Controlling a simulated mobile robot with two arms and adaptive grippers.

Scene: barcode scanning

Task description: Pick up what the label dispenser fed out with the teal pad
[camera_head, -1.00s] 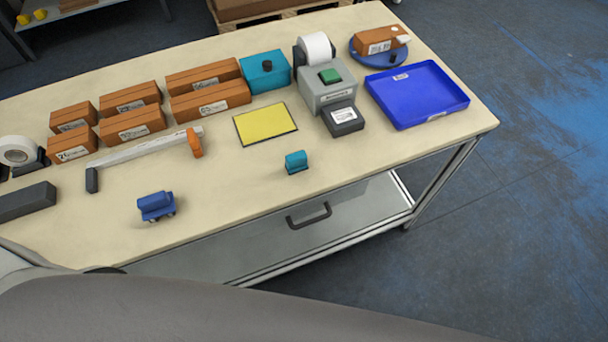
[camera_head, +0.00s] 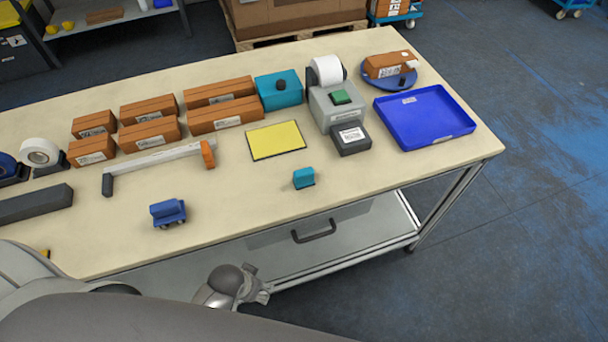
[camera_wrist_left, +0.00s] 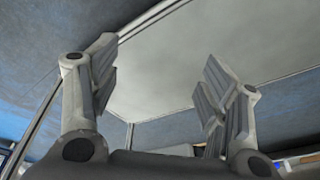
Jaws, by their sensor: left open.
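The label dispenser (camera_head: 338,105) is a grey box with a green button and a white roll, at the back right of the table. A white label (camera_head: 351,135) lies on its dark front plate. The teal pad (camera_head: 303,178) is a small block standing near the table's front edge, apart from the dispenser. My left gripper (camera_head: 260,290) is at the bottom of the head view, in front of the table edge and away from the pad. In the left wrist view its fingers (camera_wrist_left: 160,95) are spread and empty. My right gripper is not in view.
A yellow mat (camera_head: 276,140) lies left of the dispenser and a blue tray (camera_head: 425,118) right of it. A blue wheeled block (camera_head: 167,212) stands left of the pad. Orange boxes (camera_head: 225,115) line the back. The table around the pad is clear.

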